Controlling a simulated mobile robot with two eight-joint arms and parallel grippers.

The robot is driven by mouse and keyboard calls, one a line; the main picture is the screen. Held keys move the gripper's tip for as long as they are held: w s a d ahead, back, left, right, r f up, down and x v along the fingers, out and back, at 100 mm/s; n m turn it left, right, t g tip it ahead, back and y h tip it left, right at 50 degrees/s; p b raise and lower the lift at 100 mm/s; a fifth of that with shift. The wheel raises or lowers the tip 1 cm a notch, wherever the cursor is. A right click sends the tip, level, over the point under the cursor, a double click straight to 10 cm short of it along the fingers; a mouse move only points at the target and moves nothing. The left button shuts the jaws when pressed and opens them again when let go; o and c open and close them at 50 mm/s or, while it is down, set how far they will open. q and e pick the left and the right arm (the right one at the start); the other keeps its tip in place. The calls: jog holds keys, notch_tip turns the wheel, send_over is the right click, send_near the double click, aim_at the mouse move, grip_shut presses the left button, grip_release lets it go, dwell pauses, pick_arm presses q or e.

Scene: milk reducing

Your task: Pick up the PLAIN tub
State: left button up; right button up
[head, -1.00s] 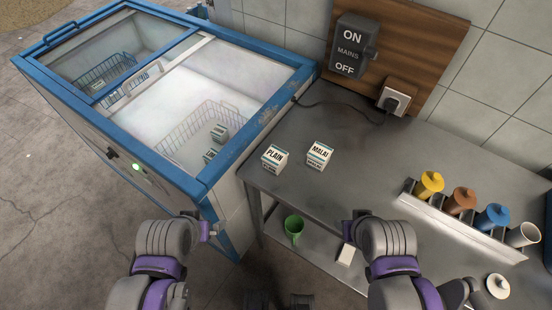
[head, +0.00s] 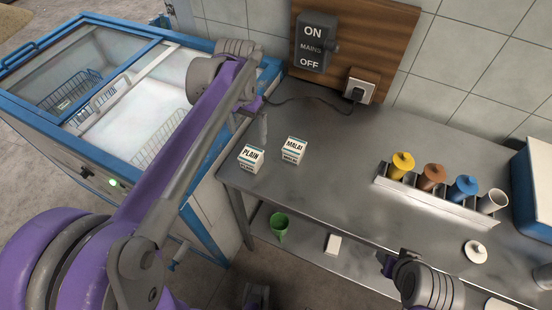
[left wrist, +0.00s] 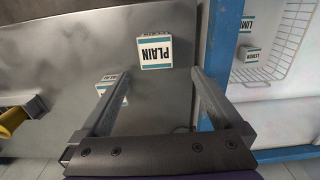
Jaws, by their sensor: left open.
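The PLAIN tub (head: 251,158) is a small white carton with a dark teal band, upright near the left end of the grey counter. The left wrist view shows it too (left wrist: 155,53), just beyond and between my open fingertips. My left gripper (left wrist: 150,80) is open and empty, with the tub clear of both fingers. In the head view my left gripper (head: 262,125) hangs above and behind the tub. The MALAI tub (head: 293,150) stands just right of the PLAIN tub; in the left wrist view a finger partly covers it.
A blue-framed freezer (head: 95,145) with wire baskets and more tubs stands left of the counter (head: 330,190). A rack with several coloured-lid containers (head: 430,200) is to the right. A cable runs along the back to the socket (head: 359,88). A green cup (head: 279,226) is on the lower shelf.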

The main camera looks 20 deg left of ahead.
aim_at(251, 155)
pick_arm(q)
jog(key=shift+w+d+f, duration=0.1)
jog(key=shift+w+f, duration=0.1)
jog(key=shift+w, duration=0.1)
notch_tip(251, 155, down, 5)
jog(key=shift+s+f, duration=0.1)
jog(key=shift+s, duration=0.05)
jog(key=f, duration=0.2)
jog(key=s+f, duration=0.1)
jog(key=f, duration=0.1)
jog(key=shift+d+f, duration=0.1)
jog(key=shift+d, duration=0.1)
jog(key=shift+f+b, duration=0.3)
jog(key=shift+f, duration=0.2)
jog(key=c, duration=1.5)
jog(key=shift+o, duration=0.2)
jog(key=shift+r, duration=0.1)
